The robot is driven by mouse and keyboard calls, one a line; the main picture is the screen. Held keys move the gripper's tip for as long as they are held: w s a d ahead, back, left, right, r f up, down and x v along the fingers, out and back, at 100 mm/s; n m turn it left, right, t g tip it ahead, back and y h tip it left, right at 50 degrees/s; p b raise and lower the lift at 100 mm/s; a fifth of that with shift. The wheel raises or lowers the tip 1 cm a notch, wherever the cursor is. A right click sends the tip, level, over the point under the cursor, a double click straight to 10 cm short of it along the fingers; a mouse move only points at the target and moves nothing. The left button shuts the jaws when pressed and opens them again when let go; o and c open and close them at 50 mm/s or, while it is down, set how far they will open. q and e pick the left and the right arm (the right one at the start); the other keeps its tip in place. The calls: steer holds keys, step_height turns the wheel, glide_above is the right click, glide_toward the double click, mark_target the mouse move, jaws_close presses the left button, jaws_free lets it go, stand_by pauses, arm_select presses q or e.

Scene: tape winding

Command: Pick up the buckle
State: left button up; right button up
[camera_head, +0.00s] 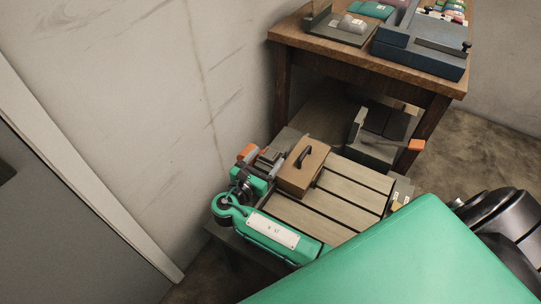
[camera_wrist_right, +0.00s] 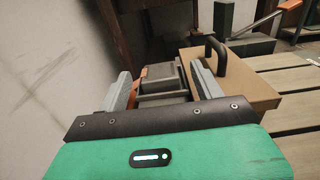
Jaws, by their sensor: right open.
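A dark grey block-shaped piece with an orange part (camera_wrist_right: 160,76), which looks like the buckle, sits between and just beyond my right fingers in the right wrist view. In the head view, grey and orange parts show at the same place, but I cannot clearly separate the buckle from the fingers. My right gripper (camera_head: 262,168) is open over the left end of the slatted bench, and its two grey fingers (camera_wrist_right: 163,88) stand apart on either side of the piece. The gripper body hides its near side. I cannot tell whether the fingers touch it. My left gripper is not in view.
A brown box with a black handle (camera_head: 304,168) stands right beside the right gripper, also close in the wrist view (camera_wrist_right: 235,75). The slatted bench (camera_head: 335,200) is clear right of it. A grey tool (camera_head: 378,132) with an orange-ended lever stands behind. A wall rises at left.

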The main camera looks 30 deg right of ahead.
mark_target(267, 159)
steer(key=x, duration=0.2)
steer(key=shift+w+d+f, duration=0.1)
steer(key=shift+w+d, duration=0.15)
steer(key=shift+d, duration=0.05)
steer(key=shift+w+d, duration=0.1)
steer(key=shift+d, duration=0.05)
steer(key=c, duration=1.1)
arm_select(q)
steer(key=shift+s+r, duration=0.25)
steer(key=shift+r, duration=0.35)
